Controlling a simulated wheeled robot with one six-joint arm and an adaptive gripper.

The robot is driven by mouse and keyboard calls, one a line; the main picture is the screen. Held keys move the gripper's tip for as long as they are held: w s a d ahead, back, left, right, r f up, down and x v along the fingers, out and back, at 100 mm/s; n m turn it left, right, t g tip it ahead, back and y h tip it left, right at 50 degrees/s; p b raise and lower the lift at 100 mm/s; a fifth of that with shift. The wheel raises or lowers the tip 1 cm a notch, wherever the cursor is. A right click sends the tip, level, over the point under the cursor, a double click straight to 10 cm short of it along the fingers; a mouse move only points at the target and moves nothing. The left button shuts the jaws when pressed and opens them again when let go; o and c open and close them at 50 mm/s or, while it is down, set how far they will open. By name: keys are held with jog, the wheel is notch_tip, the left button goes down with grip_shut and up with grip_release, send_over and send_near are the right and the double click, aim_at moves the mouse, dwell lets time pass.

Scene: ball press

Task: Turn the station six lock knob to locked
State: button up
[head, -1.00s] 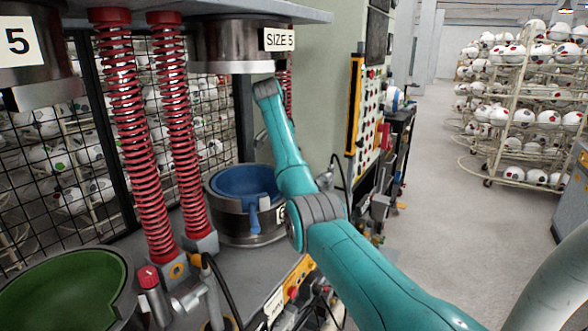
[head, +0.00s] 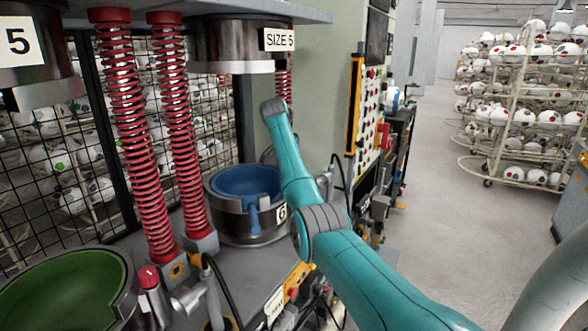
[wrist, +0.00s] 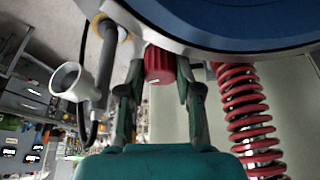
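The station six mould (head: 228,225) is a dark metal ring with a blue bowl (head: 245,182) and a "6" tag (head: 282,213), left of my arm in the head view. In the wrist view a red ribbed knob (wrist: 158,65) with a pale mark sits below the mould's rim. My gripper (wrist: 157,62) is open with one finger on each side of this knob. A gap shows on the left; the right finger is very close, and I cannot tell if it touches. In the head view my gripper and this knob are hidden.
Another red knob (head: 149,277) stands beside the green bowl (head: 65,295) at lower left. Red springs (head: 125,120) rise between the stations. In the wrist view a spring (wrist: 245,115) is right of my gripper, and a pale cup-ended part (wrist: 68,80) with a hose is left.

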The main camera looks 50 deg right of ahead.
grip_shut()
jog(key=shift+w+m+g, duration=0.1)
jog(key=shift+m+g, duration=0.5)
jog(key=shift+m, duration=0.9)
jog(key=o, duration=1.1)
grip_release()
jog(key=shift+c, duration=0.2)
jog(key=shift+r+y, duration=0.1)
jog(key=shift+y, duration=0.2)
jog(key=v, duration=1.1)
jog(key=shift+a+r, duration=0.3)
jog(key=shift+r, duration=0.05)
